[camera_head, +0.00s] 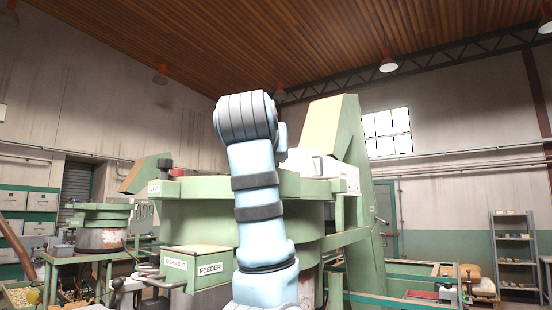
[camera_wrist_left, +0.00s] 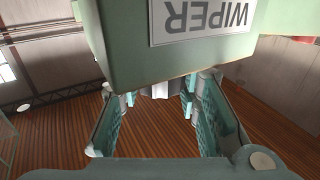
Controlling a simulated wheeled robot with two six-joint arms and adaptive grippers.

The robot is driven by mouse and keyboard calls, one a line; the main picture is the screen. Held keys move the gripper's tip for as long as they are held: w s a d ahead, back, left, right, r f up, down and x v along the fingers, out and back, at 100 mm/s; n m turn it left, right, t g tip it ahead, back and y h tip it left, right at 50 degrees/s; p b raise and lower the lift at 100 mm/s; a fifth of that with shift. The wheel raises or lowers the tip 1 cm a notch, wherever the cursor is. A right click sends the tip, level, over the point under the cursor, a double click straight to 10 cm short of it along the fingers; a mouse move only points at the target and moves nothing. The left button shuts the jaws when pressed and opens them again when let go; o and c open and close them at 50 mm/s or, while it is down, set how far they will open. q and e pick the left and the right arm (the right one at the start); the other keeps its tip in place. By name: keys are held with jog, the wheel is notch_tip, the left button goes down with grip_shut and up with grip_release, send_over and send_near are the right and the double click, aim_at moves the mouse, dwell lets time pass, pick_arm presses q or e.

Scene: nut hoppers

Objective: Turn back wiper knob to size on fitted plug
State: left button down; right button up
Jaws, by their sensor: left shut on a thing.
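In the left wrist view a green box with an upside-down WIPER label (camera_wrist_left: 203,17) fills the top. Just beyond its lower edge my left gripper (camera_wrist_left: 156,93) has its fingers on either side of a pale grey piece, likely the wiper knob (camera_wrist_left: 157,90). The gripper is shut on it; the box edge hides part of the piece and its markings. In the head view a blue and grey arm of mine stands before the green hopper (camera_head: 195,222), and no gripper shows. I cannot make out the fitted plug. My right gripper is in neither view.
A FEEDER box (camera_head: 197,267) with a CLEAR-OUT label sticks out of the hopper front, with handles to its left. A second, smaller hopper (camera_head: 101,216) stands at the left. A grey shelf rack (camera_head: 514,250) stands far right.

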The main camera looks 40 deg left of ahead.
pick_arm(q)
jog(key=c, duration=1.2)
grip_release()
jog(key=shift+o, duration=0.2)
jog(key=shift+s+d, duration=0.1)
jog(key=v, duration=1.1)
jog(key=shift+s+d, duration=0.2)
jog(key=shift+s, duration=0.15)
